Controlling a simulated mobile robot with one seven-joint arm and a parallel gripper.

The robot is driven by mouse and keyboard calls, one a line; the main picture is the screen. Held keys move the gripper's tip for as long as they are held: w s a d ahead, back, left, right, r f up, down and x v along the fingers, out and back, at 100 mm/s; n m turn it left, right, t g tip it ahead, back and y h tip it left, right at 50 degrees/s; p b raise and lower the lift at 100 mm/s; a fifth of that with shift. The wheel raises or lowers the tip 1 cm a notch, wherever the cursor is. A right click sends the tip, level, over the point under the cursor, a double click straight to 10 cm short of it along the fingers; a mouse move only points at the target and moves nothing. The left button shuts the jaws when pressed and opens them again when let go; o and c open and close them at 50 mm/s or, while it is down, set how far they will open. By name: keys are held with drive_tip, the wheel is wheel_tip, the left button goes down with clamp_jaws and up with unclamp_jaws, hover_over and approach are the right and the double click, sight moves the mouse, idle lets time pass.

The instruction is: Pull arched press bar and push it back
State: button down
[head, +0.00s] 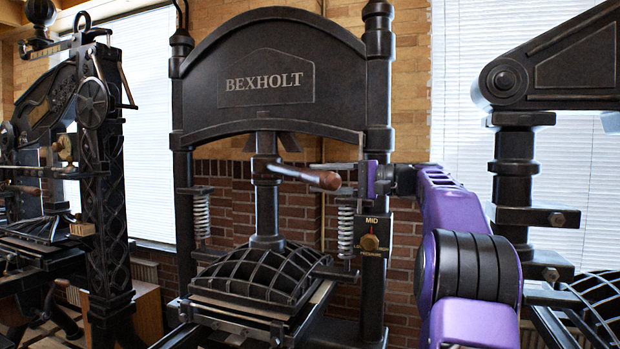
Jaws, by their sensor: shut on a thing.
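The arched press (268,75) stands in the middle of the head view, with a dark arched top marked BEXHOLT. Its press bar (290,172) runs right from the central column and ends in a brown wooden handle (325,180). My gripper (340,178) reaches in from the right, with its fingers around the end of the handle. It is shut on the bar. The exact finger contact is small and partly hidden by the handle. Below the column sits a ribbed, domed platen (258,272).
A coil spring (345,235) and a dial plate marked MID (371,236) are close below my gripper by the right post (378,90). Another press (105,160) stands at left, and one (515,160) at right, behind my arm.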

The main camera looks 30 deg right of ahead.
drive_tip(key=shift+d, duration=0.75)
drive_tip(key=c, duration=0.7)
unclamp_jaws()
drive_tip(key=shift+s+d, duration=0.1)
drive_tip(key=shift+d, duration=0.05)
drive_tip(key=shift+o, duration=1.4)
drive_tip(key=shift+s+d, duration=0.15)
drive_tip(key=shift+d, duration=0.15)
drive_tip(key=shift+o, duration=0.3)
drive_tip(key=shift+a, duration=0.35)
drive_tip(key=v, duration=1.7)
drive_tip(key=shift+s+d, duration=0.1)
